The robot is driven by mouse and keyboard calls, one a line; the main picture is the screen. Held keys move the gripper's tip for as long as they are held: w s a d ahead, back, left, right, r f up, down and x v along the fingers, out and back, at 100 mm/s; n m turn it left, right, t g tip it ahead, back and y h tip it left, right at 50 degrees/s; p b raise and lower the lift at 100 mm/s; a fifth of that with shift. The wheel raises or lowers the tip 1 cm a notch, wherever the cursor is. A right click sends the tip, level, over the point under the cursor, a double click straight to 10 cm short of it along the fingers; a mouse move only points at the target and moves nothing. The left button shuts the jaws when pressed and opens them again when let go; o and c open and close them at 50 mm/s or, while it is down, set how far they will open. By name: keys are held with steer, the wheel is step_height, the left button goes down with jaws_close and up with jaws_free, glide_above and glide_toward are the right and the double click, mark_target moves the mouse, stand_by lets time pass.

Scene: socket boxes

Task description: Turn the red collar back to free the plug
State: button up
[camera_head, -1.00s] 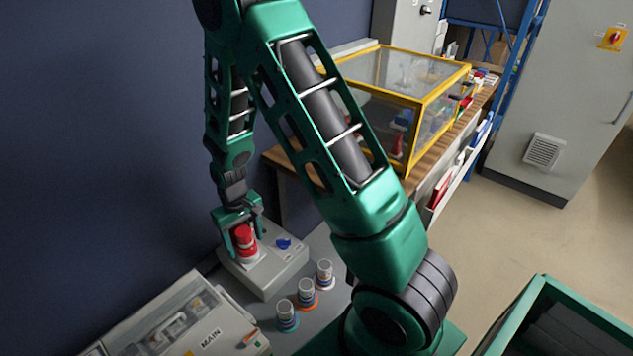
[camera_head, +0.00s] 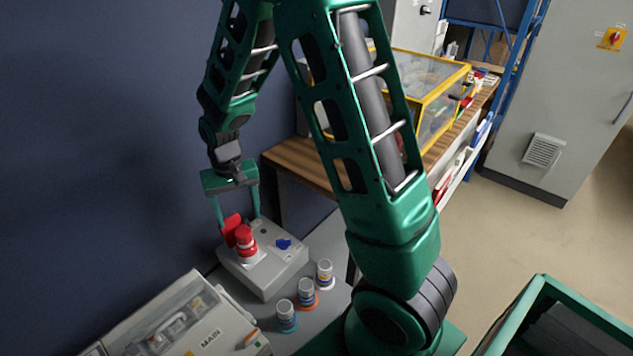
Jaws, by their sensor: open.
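The red plug with its red collar (camera_head: 246,243) stands upright in the socket at the left of a grey socket box (camera_head: 268,272). A red flap-like piece (camera_head: 230,228) shows just behind and left of it. The collar's turn angle is too small to read. My gripper (camera_head: 238,217) is open and empty, with its two fingers spread above and behind the plug. The fingers look clear of the plug, though the left fingertip is partly hidden near the red flap.
A blue knob (camera_head: 284,244) sits on the box's right side. A case marked MAIN (camera_head: 185,325) is at front left. A yellow-framed clear enclosure (camera_head: 430,95) stands behind my arm.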

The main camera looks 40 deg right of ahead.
steer(key=s+d+r+m, duration=0.2)
steer(key=s+d+r, duration=1.1)
steer(key=s+d, duration=0.1)
steer(key=shift+s+d, duration=0.25)
steer(key=shift+s, duration=0.6)
